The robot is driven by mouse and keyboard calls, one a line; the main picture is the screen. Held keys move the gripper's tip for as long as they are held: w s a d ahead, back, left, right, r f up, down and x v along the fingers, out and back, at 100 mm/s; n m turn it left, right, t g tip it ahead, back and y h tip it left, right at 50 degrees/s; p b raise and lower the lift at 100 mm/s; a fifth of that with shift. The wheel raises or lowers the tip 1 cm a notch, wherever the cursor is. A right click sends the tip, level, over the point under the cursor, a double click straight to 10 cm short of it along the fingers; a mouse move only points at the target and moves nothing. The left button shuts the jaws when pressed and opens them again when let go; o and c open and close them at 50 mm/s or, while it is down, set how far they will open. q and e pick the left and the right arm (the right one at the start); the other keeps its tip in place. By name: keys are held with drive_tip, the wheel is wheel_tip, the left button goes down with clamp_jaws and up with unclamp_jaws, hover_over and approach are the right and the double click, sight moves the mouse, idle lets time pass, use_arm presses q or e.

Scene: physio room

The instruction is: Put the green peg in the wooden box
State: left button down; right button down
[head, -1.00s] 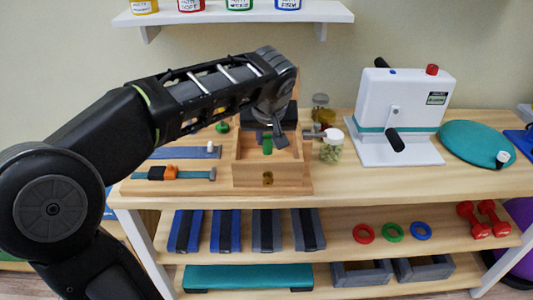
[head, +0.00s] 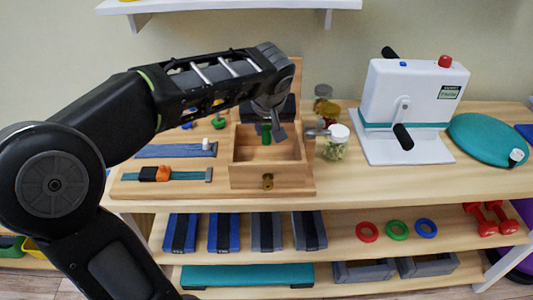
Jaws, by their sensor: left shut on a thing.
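The green peg (head: 266,134) is in the jaws of my left gripper (head: 268,122), which points down over the wooden box (head: 266,177). The peg hangs upright above or just inside the back part of the box's open top; its exact height cannot be told. The box is light wood with a round brass-coloured knob on its front, and its visible floor is bare. My gripper and forearm hide part of the box's back. My right gripper is out of view.
A jar with a white lid (head: 335,144) stands close to the box's right. A board with blue and teal strips (head: 177,151) lies to its left, with a small green piece (head: 219,122) behind. A white device (head: 410,110) stands farther right on the bench.

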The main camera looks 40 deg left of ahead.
sight(267, 134)
use_arm(q)
drive_tip(key=shift+f, duration=1.55)
drive_tip(key=shift+f, duration=1.9)
drive_tip(key=shift+f+b, duration=0.1)
drive_tip(key=shift+b, duration=0.3)
drive_tip(key=shift+f, duration=0.15)
drive_tip(key=c, duration=1.3)
unclamp_jaws()
drive_tip(key=shift+r, duration=0.25)
drive_tip(key=shift+r, duration=0.15)
drive_tip(key=p+v, duration=0.1)
drive_tip(key=v, duration=1)
drive_tip(key=shift+s+d+r, duration=0.15)
drive_tip(key=shift+s+r, duration=0.05)
drive_tip(key=shift+r, duration=0.15)
